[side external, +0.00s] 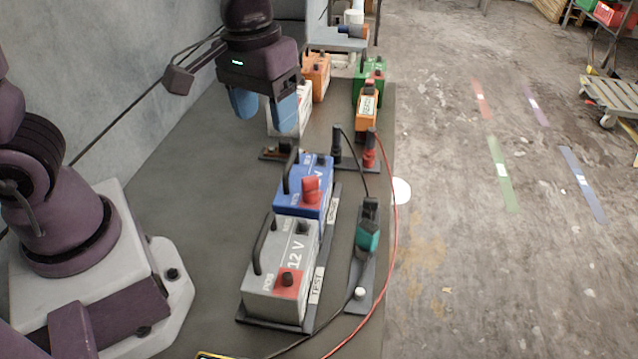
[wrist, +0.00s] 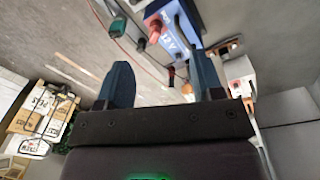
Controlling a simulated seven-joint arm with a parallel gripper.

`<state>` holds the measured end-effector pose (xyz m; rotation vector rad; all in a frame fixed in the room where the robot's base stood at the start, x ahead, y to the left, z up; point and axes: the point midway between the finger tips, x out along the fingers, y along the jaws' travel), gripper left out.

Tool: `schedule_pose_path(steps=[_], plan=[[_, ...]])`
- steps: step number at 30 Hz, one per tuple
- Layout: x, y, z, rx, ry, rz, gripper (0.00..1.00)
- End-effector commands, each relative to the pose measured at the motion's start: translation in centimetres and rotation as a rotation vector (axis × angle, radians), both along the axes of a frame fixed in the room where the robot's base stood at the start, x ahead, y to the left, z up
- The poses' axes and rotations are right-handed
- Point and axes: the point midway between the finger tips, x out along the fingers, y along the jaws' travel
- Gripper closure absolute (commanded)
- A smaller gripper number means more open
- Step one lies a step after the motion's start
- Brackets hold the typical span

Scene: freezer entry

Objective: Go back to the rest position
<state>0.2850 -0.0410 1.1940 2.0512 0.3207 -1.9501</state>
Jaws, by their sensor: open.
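My gripper (side external: 264,112) is raised above the bench, over its far half, with its two blue fingers apart and nothing between them. In the wrist view the same open fingers (wrist: 162,85) frame empty space. A grey 12 V battery (side external: 282,262) and a blue battery (side external: 306,186) stand in a row on the near part of the bench, nearer the camera than my gripper. The blue battery also shows upside down in the wrist view (wrist: 172,35). A white battery (side external: 284,118) stands behind my fingers and is partly hidden by them.
Orange batteries (side external: 316,76) and a green one (side external: 371,80) stand at the far end. A clamp tester (side external: 368,238) with black and red cables lies along the right edge of the bench (side external: 190,175). A wall rises on the left; the bench between my base and the batteries is clear.

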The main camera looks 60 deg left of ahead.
Motion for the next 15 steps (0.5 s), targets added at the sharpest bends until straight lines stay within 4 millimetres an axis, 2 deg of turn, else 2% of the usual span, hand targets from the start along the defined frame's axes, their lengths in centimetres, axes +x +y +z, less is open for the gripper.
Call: schedule_pose_path(steps=[1,3,7,12,15], plan=[[-1.2,0.5,1.3,-0.003,-0.047,-0.088,0.39],[-2.8,1.1,2.7,0.008,-0.108,-0.211,0.39],[-5.7,2.3,4.8,0.052,-0.226,-0.369,0.39],[-8.1,3.3,6.6,0.109,-0.351,-0.395,0.39],[-8.7,3.7,7.5,0.128,-0.403,-0.372,0.39]])
